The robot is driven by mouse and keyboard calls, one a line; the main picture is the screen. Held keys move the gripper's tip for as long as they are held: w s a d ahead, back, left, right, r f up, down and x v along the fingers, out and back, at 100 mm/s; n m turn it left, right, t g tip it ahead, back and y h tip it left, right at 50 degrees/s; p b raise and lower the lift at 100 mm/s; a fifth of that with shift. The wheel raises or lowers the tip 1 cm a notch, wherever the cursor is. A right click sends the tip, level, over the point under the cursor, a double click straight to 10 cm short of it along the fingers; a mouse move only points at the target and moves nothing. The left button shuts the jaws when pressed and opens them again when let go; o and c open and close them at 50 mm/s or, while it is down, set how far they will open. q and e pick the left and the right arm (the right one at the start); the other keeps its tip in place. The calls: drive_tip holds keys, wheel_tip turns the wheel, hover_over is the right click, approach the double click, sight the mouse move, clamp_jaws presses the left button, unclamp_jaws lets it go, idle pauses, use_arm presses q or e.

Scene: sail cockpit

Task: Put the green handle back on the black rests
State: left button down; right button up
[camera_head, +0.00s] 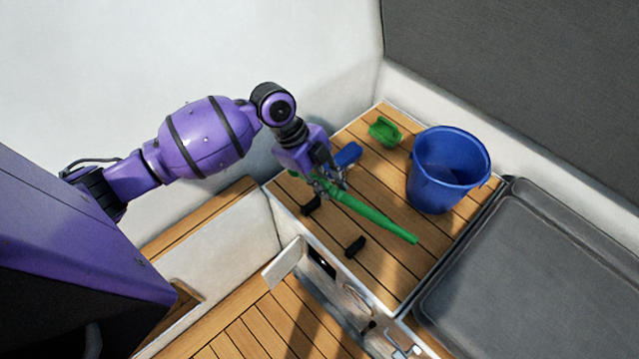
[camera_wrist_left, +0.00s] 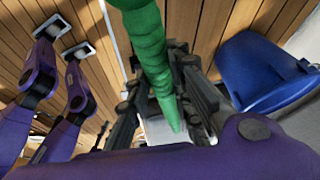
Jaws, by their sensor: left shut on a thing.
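The green handle (camera_head: 378,217) is a long, tapered rod, slanting from upper left to lower right above the wooden slats in the head view. My left gripper (camera_head: 330,184) is shut on it towards its upper-left end. In the left wrist view the handle (camera_wrist_left: 150,50) runs down between the fingers (camera_wrist_left: 168,90). Two small black rests stand on the slats, one (camera_head: 311,205) just below the gripper in the picture, the other (camera_head: 356,246) nearer the front edge. The handle appears to the right of both rests, apart from them. Its exact height is unclear. My right gripper is not seen.
A blue bucket (camera_head: 447,170) stands right of the handle. A small green object (camera_head: 385,131) lies at the back. A blue object (camera_head: 347,155) is partly hidden behind the gripper. A grey padded seat (camera_head: 530,270) lies to the right. White walls bound the left and back.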

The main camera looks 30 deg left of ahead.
use_arm(q)
drive_tip(key=shift+s+a+f+m+g, duration=0.15)
drive_tip(key=shift+a+f+m, duration=0.15)
drive_tip(key=shift+f+m, duration=0.3)
drive_tip(key=shift+s+a+f+m+g, duration=0.15)
drive_tip(key=shift+a+f+m, duration=0.15)
drive_tip(key=shift+f+m, duration=0.25)
wheel_tip(320, 180, down, 7)
drive_tip(key=b, duration=0.5)
drive_tip(key=shift+w, duration=0.1)
drive_tip(key=shift+f+b, duration=0.6)
drive_tip(key=shift+f, duration=0.65)
drive_tip(key=c, duration=1.5)
unclamp_jaws()
